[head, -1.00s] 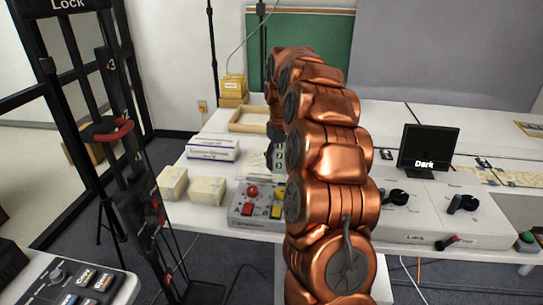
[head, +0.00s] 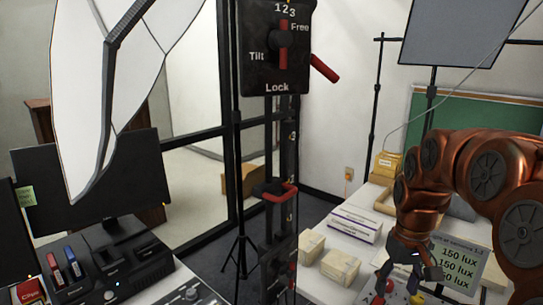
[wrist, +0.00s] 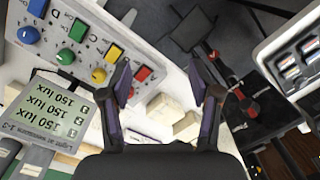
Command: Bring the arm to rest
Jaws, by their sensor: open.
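My copper-coloured arm reaches in from the right side of the head view, bent over the white table. My gripper (head: 407,272) hangs at its end, fingers down, above a control panel with red and yellow buttons. In the wrist view my gripper (wrist: 164,80) has its two dark fingers spread apart with nothing between them. The grey panel (wrist: 88,20) with coloured knobs and square buttons lies at the upper left there. The gripper partly hides the panel in the head view.
A lux display (head: 457,266) stands beside the gripper. Cream boxes (head: 340,266) and a white box (head: 355,223) sit on the table. A black stand (head: 277,50) with red levers rises left of the table. A console (head: 110,265) and dark monitor (head: 95,190) are at the left.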

